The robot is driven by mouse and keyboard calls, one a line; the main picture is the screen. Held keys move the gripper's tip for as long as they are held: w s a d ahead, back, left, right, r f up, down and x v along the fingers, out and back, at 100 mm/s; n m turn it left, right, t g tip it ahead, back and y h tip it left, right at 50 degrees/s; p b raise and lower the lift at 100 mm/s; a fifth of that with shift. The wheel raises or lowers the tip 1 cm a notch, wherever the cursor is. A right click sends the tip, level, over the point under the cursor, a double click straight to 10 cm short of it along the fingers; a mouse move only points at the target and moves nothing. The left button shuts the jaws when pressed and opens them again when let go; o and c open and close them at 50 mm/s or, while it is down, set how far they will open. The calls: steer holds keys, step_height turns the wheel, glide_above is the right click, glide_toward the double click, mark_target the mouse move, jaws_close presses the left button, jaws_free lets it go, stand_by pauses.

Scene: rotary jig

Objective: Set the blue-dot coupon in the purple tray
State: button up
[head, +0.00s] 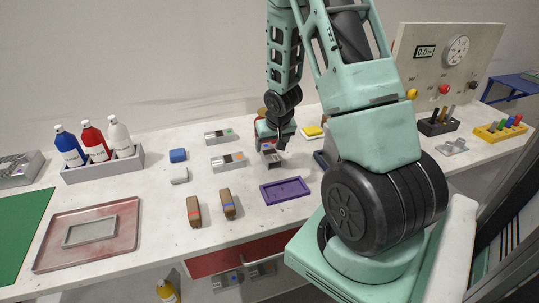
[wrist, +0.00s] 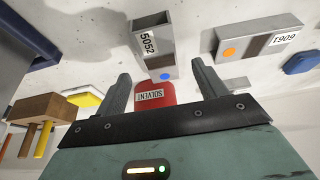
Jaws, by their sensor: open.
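The blue-dot coupon (wrist: 152,40) is a grey block marked 5052, with its blue dot at the end nearer my gripper in the wrist view. In the head view the coupon (head: 271,159) lies on the table just below my gripper (head: 271,146), partly hidden by it. In the wrist view my gripper (wrist: 163,82) is open and empty, and the coupon shows just past the fingertips, in line with the gap. The purple tray (head: 286,190) lies empty on the table, nearer the front edge than the coupon.
An orange-dot coupon (wrist: 262,42) marked 6061 lies beside it. A red solvent container (wrist: 155,94) stands close to my gripper. A yellow-topped block (head: 313,131) is to the right. Two brown blocks (head: 194,211) (head: 228,204) lie left of the tray.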

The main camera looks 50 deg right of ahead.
mark_target(269, 152)
steer(key=shift+p+x, duration=0.35)
steer(key=shift+x, duration=2)
steer(key=c, duration=1.3)
steer(key=shift+o, duration=0.2)
